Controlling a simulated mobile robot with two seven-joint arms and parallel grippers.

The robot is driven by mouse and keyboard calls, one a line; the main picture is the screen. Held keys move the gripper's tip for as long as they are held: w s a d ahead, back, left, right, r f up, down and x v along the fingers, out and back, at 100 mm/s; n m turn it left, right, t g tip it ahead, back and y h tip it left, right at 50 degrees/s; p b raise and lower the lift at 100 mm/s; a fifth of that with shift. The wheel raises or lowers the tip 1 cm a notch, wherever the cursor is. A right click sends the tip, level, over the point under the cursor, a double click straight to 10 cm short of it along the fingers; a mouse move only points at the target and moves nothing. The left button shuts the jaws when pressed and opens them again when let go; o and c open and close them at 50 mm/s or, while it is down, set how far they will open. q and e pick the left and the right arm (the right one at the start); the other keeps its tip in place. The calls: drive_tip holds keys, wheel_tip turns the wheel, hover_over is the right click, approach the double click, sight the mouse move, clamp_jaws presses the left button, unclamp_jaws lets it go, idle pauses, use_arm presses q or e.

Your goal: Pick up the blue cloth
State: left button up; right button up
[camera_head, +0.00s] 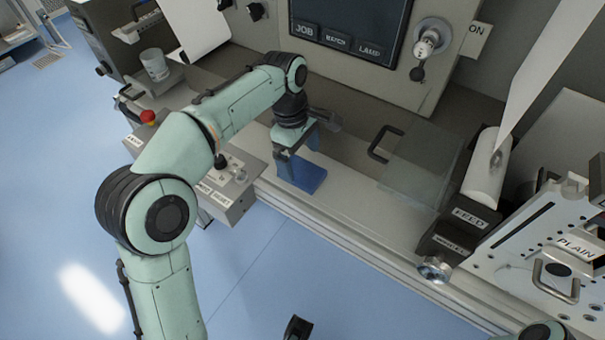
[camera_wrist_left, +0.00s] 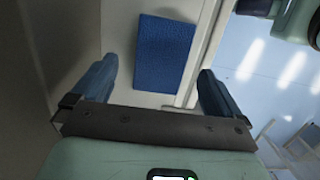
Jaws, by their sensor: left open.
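The blue cloth (camera_head: 303,180) is a flat rectangle on the light ledge at the front of the machine. In the left wrist view the cloth (camera_wrist_left: 164,54) lies ahead of the fingers, in the gap between them and slightly nearer the left finger. My left gripper (camera_head: 298,160) points down just above the cloth and partly covers it in the head view. In the wrist view the left gripper (camera_wrist_left: 157,72) is open, its two blue fingers wide apart with nothing between them. I cannot tell how high the fingers are above the ledge. My right gripper is not clearly visible.
Behind the cloth is the machine's front with a dark screen (camera_head: 337,25). A clear panel with a black handle (camera_head: 381,145) and the FEED block (camera_head: 467,217) stand to the right. A red button (camera_head: 148,116) and control box (camera_head: 232,182) are to the left. Blue floor lies in front.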

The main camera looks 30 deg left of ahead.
sight(302, 171)
use_arm(q)
drive_tip(key=f, duration=0.3)
drive_tip(key=shift+s+d+f+b, duration=0.1)
drive_tip(key=shift+d+f+b, duration=0.05)
drive_tip(key=shift+d+b, duration=0.15)
drive_tip(key=c, duration=1.1)
drive_tip(key=shift+o, duration=0.2)
wheel_tip(302, 171, up, 10)
drive_tip(key=p, duration=0.3)
drive_tip(key=o, duration=0.4)
drive_tip(key=c, duration=0.3)
drive_tip(key=shift+a, duration=0.1)
